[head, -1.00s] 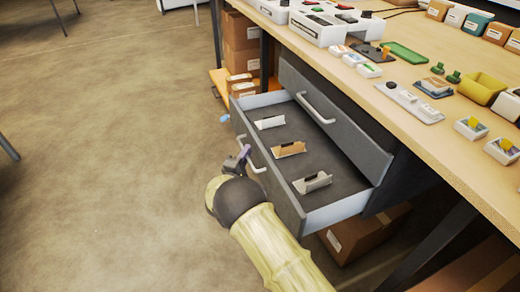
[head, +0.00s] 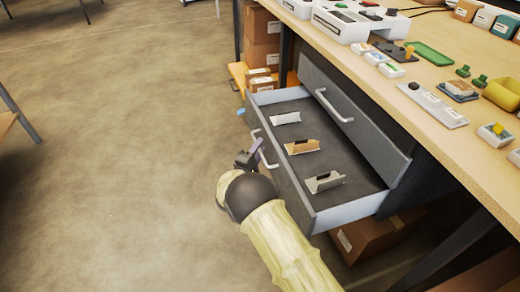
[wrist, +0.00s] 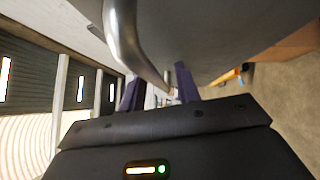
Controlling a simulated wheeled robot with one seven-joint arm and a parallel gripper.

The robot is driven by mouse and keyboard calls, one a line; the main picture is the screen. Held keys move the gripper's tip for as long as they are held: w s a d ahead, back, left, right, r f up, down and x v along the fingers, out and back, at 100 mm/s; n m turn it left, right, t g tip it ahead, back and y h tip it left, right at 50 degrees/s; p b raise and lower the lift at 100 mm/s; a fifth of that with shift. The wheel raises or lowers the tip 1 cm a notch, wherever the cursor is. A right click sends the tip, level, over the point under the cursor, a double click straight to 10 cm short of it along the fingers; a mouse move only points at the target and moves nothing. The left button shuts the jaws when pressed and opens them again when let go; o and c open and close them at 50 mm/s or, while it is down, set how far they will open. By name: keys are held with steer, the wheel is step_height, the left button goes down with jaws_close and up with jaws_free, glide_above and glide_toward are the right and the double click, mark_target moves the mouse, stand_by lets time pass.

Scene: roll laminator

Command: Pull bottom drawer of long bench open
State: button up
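The long bench (head: 470,140) has two grey drawers below its top. The bottom drawer (head: 350,190) stands pulled out, with several small holders on its dark floor. Its curved metal handle (head: 265,154) is on the front face. My gripper (head: 252,154) is at that handle, left of the drawer front. In the wrist view, the handle (wrist: 126,38) curves down between the two purple-black fingers (wrist: 158,88), which stand close on either side of it. The gripper looks shut on the handle, though the contact itself is partly hidden. The upper drawer (head: 350,112) is closed.
Cardboard boxes (head: 262,40) are stacked on a low shelf behind the drawers. Another cardboard box (head: 365,238) sits under the bench. The bench top holds a white device (head: 345,20) and small parts. The floor (head: 120,160) to the left is clear.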

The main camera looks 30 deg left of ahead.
steer(key=s+d+f+p, duration=0.1)
steer(key=s+f+p, duration=0.1)
steer(key=s, duration=1.5)
steer(key=shift+p, duration=0.5)
steer(key=shift+f, duration=0.1)
